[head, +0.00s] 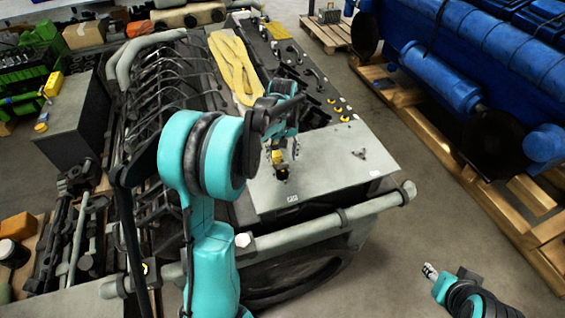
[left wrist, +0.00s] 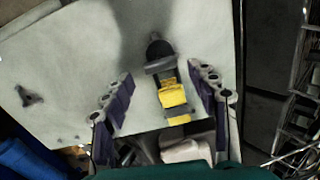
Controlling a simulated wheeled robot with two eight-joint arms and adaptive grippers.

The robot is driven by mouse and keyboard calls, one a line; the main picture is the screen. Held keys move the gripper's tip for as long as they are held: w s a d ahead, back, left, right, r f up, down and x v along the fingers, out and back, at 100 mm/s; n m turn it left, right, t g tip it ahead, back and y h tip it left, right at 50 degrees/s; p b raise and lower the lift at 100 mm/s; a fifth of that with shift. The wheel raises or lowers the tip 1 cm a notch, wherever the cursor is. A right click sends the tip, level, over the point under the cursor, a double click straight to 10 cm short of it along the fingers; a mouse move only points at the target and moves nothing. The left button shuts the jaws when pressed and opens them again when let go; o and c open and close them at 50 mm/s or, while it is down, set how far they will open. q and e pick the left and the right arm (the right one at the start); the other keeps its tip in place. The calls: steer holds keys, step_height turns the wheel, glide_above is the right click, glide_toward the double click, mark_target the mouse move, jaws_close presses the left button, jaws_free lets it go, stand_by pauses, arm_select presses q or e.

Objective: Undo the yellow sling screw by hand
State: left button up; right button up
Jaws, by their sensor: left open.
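The yellow sling screw (head: 278,157) sits with a dark fitting on the pale top plate (head: 340,160) of the engine. In the left wrist view the yellow screw (left wrist: 173,95) lies between the spread fingers of my left gripper (left wrist: 160,78), closer to the right finger. Neither finger visibly touches it. In the head view my left gripper (head: 284,145) hangs over the plate, partly hidden by its own arm. My right gripper (head: 431,271) is low at the right, over the floor, away from the engine; its finger opening is unclear.
A yellow sling (head: 235,68) lies along the engine top behind the plate. A grey rail (head: 350,212) runs along the near edge. A blue engine (head: 480,50) on wooden pallets stands right, with clear floor between. Tools lie on a bench at left.

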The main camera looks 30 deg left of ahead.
mark_target(282, 163)
arm_select(q)
steer(key=m+p, duration=0.1)
steer(key=m, duration=0.6)
steer(key=shift+r+p, duration=0.1)
steer(key=shift+p, duration=0.25)
steer(key=shift+m, duration=0.8)
steer(key=shift+f+m+b, duration=0.25)
steer(key=shift+m+b, duration=0.2)
steer(key=shift+m, duration=0.45)
steer(key=m+b, duration=0.1)
steer(key=m, duration=0.5)
steer(key=shift+m, duration=0.3)
step_height(282, 163, down, 5)
steer(key=b, duration=0.4)
steer(key=shift+r, duration=0.1)
jaws_close()
